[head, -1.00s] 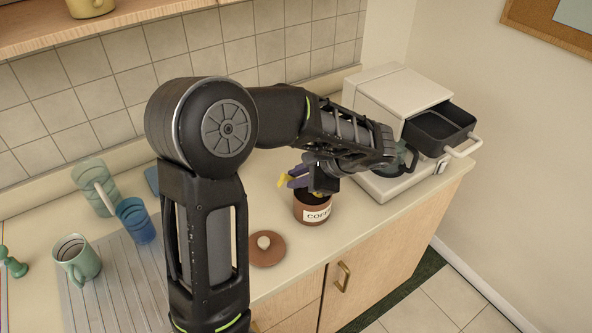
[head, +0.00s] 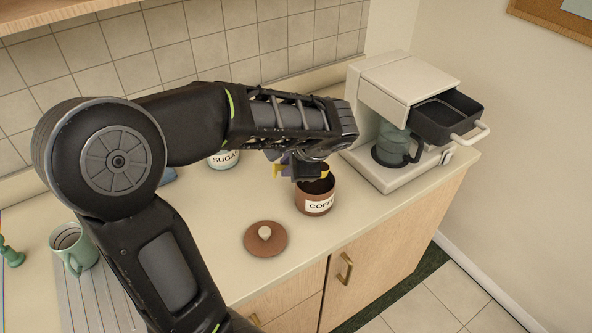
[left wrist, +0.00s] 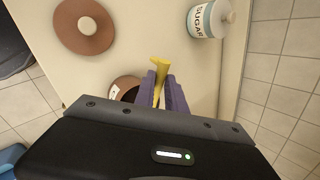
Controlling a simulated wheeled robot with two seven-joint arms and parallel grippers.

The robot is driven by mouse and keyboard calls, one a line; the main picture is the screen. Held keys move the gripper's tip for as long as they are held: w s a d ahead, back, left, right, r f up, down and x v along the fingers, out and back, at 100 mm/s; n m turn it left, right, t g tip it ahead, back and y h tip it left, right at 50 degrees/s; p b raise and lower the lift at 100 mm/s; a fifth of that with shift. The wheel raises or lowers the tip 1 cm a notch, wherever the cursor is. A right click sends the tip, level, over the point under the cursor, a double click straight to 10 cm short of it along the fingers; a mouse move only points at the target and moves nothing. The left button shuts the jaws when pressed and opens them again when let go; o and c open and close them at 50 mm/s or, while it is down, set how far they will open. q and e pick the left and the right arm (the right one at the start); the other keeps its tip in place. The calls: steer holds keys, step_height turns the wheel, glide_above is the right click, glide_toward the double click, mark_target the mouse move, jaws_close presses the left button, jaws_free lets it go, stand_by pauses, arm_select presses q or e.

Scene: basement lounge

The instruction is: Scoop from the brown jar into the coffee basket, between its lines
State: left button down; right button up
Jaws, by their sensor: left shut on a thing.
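The brown jar (head: 317,199), labelled COFFEE, stands open on the counter; in the left wrist view its rim (left wrist: 122,84) is partly hidden by my gripper. My left gripper (head: 283,168) is just above and left of the jar's mouth. In the left wrist view its purple fingers (left wrist: 163,83) are shut on a yellow scoop (left wrist: 159,64). The scoop's bowl and any contents cannot be made out. The dark coffee basket (head: 449,112) is pulled out of the white coffee maker (head: 400,85); its inner lines are not visible. My right gripper is not in view.
The jar's brown lid (head: 265,238) lies on the counter in front of the jar. A sugar jar (head: 224,160) stands behind my left arm. A glass carafe (head: 397,146) sits in the coffee maker. A green mug (head: 75,248) is at the left.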

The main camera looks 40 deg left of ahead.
arm_select(q)
steer(key=shift+s+a+r+n+t+h+p, duration=0.15)
steer(key=shift+s+a+r+n+t+h, duration=0.15)
steer(key=shift+r, duration=0.45)
steer(key=shift+s+a+r+n+t+h+p, duration=0.1)
steer(key=shift+s+a+r+t+h+p, duration=0.1)
steer(key=shift+s+r+t, duration=0.35)
steer(key=shift+w+d+r, duration=0.1)
steer(key=shift+w, duration=0.05)
